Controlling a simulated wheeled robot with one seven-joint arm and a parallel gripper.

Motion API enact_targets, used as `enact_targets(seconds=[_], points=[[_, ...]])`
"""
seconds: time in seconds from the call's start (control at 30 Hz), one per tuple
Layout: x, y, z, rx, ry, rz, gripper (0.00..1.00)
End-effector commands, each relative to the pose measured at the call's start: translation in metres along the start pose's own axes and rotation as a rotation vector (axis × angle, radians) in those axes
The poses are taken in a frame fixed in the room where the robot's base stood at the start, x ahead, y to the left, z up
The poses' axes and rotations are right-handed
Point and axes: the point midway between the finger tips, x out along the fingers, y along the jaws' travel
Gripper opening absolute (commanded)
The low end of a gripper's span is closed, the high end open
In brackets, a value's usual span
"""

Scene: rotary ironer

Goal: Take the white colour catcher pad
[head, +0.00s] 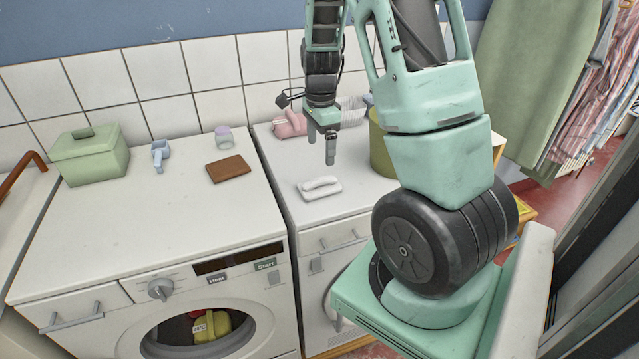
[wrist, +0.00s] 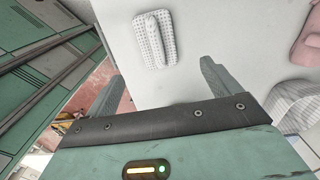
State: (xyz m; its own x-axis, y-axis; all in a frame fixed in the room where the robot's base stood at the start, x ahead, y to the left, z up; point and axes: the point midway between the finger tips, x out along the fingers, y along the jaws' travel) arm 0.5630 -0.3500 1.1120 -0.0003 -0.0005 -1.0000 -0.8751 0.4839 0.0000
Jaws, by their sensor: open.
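The white colour catcher pad (head: 319,188) lies flat on top of the right-hand white machine, near its left edge. It has a raised strip along its top. In the wrist view the pad (wrist: 155,40) shows a dotted surface and lies ahead of the fingers, between their lines. My gripper (head: 321,150) is open and empty, pointing down above the machine top, a little behind and above the pad. In the wrist view the fingers of my gripper (wrist: 160,88) are wide apart, and neither touches the pad.
A pink item (head: 290,125) and a white basket (head: 352,110) stand behind my gripper. An olive-green bucket (head: 382,150) stands to the right. On the left machine are a green box (head: 90,153), a blue scoop (head: 160,154), a brown block (head: 228,169) and a small jar (head: 224,137). The machine top around the pad is clear.

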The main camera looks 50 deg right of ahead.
Motion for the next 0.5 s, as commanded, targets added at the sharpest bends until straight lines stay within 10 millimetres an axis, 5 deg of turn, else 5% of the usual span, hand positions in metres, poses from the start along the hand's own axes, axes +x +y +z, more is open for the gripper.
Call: enact_targets(seconds=[0.2, 0.5], points=[[0.041, 0.001, 0.000, 0.000, 0.000, 0.004, 0.89], [0.062, 0.002, 0.001, -0.002, -0.001, 0.003, 0.89]])
